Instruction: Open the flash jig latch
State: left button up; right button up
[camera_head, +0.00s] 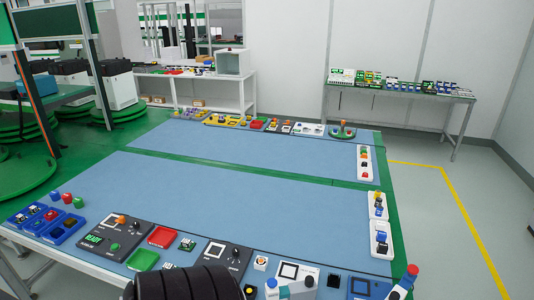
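I cannot tell for sure which device is the flash jig. A dark panel with a white-framed square (216,251) lies at the near edge of the blue-topped table. A white plate with a dark square frame (290,271) lies to its right, and a blue unit with a white square (360,287) is further right. A white and blue part (291,289) stands in front of the white plate. A white and blue part with a red knob (411,270) rises at the near right corner. No latch can be made out clearly. Neither gripper is in view.
A black ribbed shape covers the bottom edge left of centre. A dark control box (115,237), red tray (162,236), green tray (142,260) and blue bins (68,227) line the near left. The blue table top (230,190) is clear in the middle.

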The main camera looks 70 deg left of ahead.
aim_at(121, 219)
jog(key=u, duration=3.3)
